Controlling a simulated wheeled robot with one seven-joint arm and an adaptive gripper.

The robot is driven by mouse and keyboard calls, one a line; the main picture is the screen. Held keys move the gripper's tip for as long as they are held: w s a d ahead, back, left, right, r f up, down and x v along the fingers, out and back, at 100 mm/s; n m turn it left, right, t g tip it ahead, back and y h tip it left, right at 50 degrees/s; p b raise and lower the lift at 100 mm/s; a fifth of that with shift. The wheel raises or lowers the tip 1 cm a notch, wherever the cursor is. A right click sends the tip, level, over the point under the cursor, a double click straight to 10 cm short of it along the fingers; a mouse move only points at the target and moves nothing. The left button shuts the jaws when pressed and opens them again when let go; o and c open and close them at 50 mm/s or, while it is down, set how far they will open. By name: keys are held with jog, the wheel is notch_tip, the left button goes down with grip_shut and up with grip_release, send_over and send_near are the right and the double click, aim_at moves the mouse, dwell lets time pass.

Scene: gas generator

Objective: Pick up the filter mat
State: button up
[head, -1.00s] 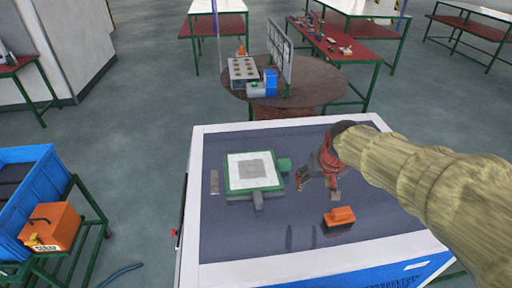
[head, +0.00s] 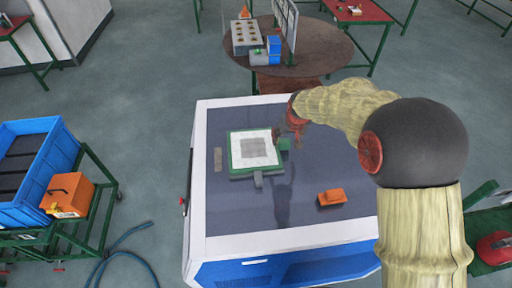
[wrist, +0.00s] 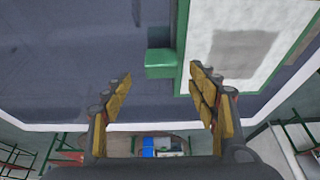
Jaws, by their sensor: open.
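A white filter mat (head: 256,150) with a grey square in its middle lies in a green frame (head: 232,166) on the dark top of a white and blue cabinet. It also shows in the wrist view (wrist: 235,45), cut off at the upper right. A green block (wrist: 160,64) sticks out from the frame's side. My gripper (head: 295,128) is above the cabinet top, to the right of the frame and near its far side. In the wrist view my gripper (wrist: 162,75) is open and empty, with the green block beyond the fingertips.
An orange block (head: 332,197) sits on the cabinet top, right of the frame. At the left, a blue crate (head: 35,200) and an orange box (head: 68,195) rest on a green stand. A round table (head: 320,60) with equipment stands behind.

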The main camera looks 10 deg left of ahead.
aim_at(284, 140)
jog(key=x, duration=0.3)
jog(key=shift+w+a, duration=0.1)
jog(key=shift+a, duration=0.05)
jog(key=shift+c, duration=1.1)
jog(key=c, duration=1.3)
